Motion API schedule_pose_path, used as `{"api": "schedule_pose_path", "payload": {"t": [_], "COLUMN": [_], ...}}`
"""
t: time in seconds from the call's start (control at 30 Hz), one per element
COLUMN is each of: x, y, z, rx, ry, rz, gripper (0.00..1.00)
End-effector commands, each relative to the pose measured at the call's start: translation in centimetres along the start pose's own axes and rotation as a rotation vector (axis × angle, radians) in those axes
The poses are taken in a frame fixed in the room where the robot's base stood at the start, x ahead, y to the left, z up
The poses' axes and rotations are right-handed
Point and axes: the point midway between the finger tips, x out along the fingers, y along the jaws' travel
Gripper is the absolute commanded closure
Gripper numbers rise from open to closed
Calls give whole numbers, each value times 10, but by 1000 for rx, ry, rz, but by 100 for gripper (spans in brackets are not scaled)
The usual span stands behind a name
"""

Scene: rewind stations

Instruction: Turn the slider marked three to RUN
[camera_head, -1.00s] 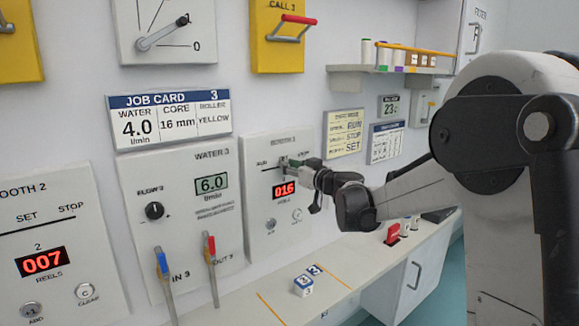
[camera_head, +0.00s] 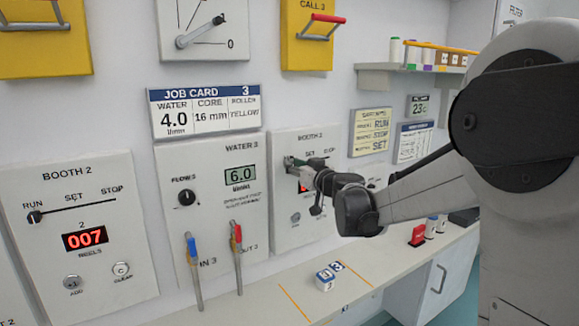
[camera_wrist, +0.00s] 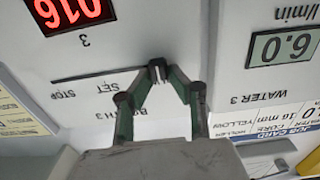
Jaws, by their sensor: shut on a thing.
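In the wrist view, which is upside down, the slot (camera_wrist: 100,75) ends at my gripper (camera_wrist: 158,70). The fingertips are shut on the slider knob (camera_wrist: 158,64) at the slot end opposite STOP, beyond SET.
The booth 2 panel (camera_head: 75,255), with counter 007, has its slider knob (camera_head: 35,216) at RUN. The water 3 panel (camera_head: 220,210) has a knob and blue and red handles. A ledge below holds a small numbered block (camera_head: 325,284).

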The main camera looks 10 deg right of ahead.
Motion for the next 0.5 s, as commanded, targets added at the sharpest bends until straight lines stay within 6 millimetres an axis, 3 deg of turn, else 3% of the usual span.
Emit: {"api": "schedule_pose_path", "payload": {"t": [0.1, 0.13, 0.23, 0.5], "x": [0, 0, 0, 0], "y": [-4, -4, -4, -2], "z": [1, 1, 1, 1], "rx": [-1, -1, -1, -1], "ry": [-1, -1, -1, 0], "rz": [-8, -8, -8, -5], "gripper": [100, 78, 65, 64]}}
